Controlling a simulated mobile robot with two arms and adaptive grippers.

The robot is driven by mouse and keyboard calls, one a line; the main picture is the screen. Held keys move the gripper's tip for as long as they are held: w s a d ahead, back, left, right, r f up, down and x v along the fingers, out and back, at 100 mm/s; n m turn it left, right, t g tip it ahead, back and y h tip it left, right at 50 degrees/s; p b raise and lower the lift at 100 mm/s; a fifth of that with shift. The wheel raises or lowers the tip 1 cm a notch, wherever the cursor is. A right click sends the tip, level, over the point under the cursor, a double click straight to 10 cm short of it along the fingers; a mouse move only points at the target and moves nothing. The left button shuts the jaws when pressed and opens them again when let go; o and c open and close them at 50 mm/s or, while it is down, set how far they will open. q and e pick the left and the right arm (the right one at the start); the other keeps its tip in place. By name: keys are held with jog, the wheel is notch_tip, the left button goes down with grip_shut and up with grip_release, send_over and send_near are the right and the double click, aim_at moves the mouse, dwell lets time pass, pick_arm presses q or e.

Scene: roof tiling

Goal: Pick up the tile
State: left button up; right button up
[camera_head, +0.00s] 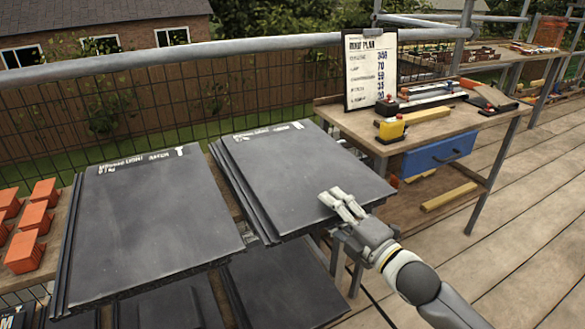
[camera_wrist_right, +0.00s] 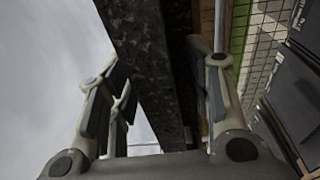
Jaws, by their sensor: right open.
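Two stacks of dark grey roof tiles lie tilted side by side on a rack in the head view, the left stack (camera_head: 150,225) and the right stack (camera_head: 295,170). My right gripper (camera_head: 343,205) is at the near right edge of the right stack, with fingers over its top tile. In the right wrist view, the open right gripper (camera_wrist_right: 162,92) has its fingers on both sides of a dark tile edge (camera_wrist_right: 155,60), with visible gaps. I cannot tell how many tiles lie between the fingers. My left gripper is not in view.
More dark tiles (camera_head: 275,285) stand on a lower level. Orange blocks (camera_head: 25,250) lie at the far left. A metal rail (camera_head: 200,55) runs behind. Wooden decking (camera_head: 520,230) is free at right.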

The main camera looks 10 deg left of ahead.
jog(key=shift+w, duration=0.1)
jog(key=shift+c, duration=0.2)
grip_shut()
jog(key=shift+a+r, duration=0.1)
jog(key=shift+r, duration=0.1)
